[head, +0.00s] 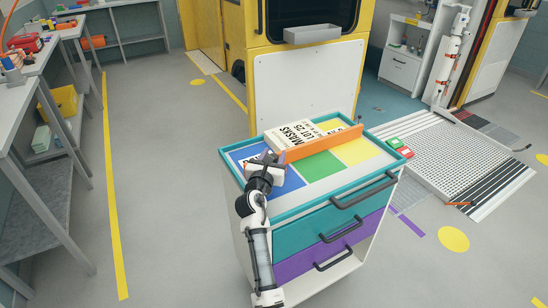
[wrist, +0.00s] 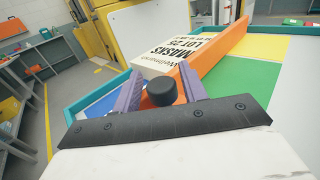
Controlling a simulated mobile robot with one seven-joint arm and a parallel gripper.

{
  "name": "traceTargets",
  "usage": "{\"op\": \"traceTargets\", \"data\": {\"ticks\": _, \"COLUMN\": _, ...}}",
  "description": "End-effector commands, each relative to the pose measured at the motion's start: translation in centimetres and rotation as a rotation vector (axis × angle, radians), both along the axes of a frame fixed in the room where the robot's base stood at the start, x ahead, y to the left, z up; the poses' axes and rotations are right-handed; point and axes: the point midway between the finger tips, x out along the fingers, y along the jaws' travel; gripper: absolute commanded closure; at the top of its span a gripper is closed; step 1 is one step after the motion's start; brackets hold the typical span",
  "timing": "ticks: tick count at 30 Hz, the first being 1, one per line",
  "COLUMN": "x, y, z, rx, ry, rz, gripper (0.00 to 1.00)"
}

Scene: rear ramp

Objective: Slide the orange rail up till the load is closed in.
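The orange rail (head: 318,143) stands on edge across the top of the teal-rimmed cart (head: 335,207). It runs from near my gripper towards the far right corner, and also shows in the wrist view (wrist: 215,58). The load, a white box marked MASKS LOT 25 (head: 291,134), sits against the rail's far side; in the wrist view it is left of the rail (wrist: 175,48). A black knob (wrist: 162,92) is at the rail's near end. My gripper (wrist: 162,88) has its purple fingers apart, one on each side of the knob, with thin gaps showing. In the head view my gripper (head: 265,160) hides the knob.
The cart top has blue, green (head: 320,165) and yellow panels, and drawers with dark handles in front. A yellow vehicle with a white panel (head: 305,80) stands close behind. Red and green items (head: 398,147) lie beside the cart at right. Floor to the left is clear.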

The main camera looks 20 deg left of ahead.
Motion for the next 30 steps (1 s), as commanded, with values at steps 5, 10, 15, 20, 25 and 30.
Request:
{"op": "traceTargets", "data": {"ticks": 5, "x": 0.0, "y": 0.0, "z": 0.0, "rx": 0.000, "ry": 0.000, "rz": 0.000, "gripper": 0.50}}
{"op": "traceTargets", "data": {"ticks": 10, "x": -0.1, "y": 0.0, "z": 0.0, "rx": 0.000, "ry": 0.001, "rz": 0.000, "gripper": 0.50}}
{"op": "traceTargets", "data": {"ticks": 15, "x": -1.6, "y": -0.2, "z": -0.2, "rx": -0.001, "ry": 0.000, "rz": 0.001, "gripper": 0.50}}
{"op": "traceTargets", "data": {"ticks": 20, "x": -4.9, "y": -0.6, "z": -0.3, "rx": 0.001, "ry": 0.001, "rz": 0.001, "gripper": 0.50}}
{"op": "traceTargets", "data": {"ticks": 25, "x": -8.9, "y": -1.1, "z": -0.3, "rx": 0.002, "ry": 0.001, "rz": 0.002, "gripper": 0.50}}
{"op": "traceTargets", "data": {"ticks": 30, "x": -11.9, "y": -1.5, "z": -0.2, "rx": 0.001, "ry": 0.001, "rz": 0.001, "gripper": 0.50}}
